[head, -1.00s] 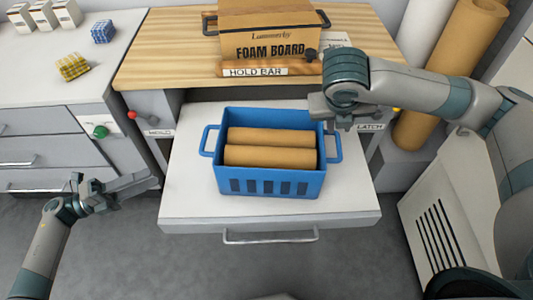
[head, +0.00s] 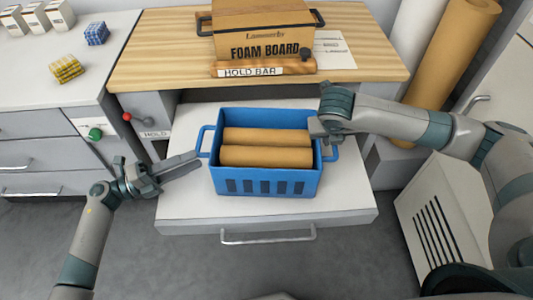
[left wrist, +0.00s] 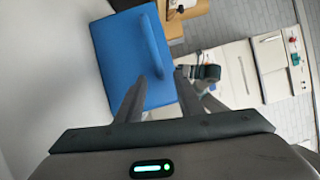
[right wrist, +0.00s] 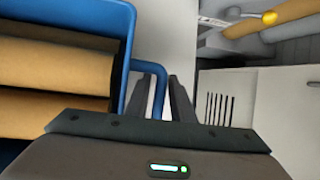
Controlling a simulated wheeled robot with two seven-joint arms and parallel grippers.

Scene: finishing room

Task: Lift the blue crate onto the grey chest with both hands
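The blue crate (head: 266,188) holds tan rolls (head: 266,156) and stands upright on a white pull-out surface (head: 190,205) below the bench. My left gripper (head: 197,160) is open at the crate's left handle (head: 203,141). In the left wrist view the handle (left wrist: 155,45) reaches toward the gap between the fingers (left wrist: 160,75); contact is unclear. My right gripper (right wrist: 161,80) is open with the right handle (right wrist: 158,98) between its fingers. In the head view my right arm partly covers that handle (head: 333,152). Which piece is the grey chest is unclear: a grey drawer unit (head: 45,155) or a slotted box (head: 415,195).
The wooden bench top (head: 150,60) behind carries a foam board box (head: 262,35) and a hold bar (head: 262,68). A red knob (head: 126,117) sits at the bench's left side. Tall rolls (head: 455,55) stand at the right. Floor is clear in front.

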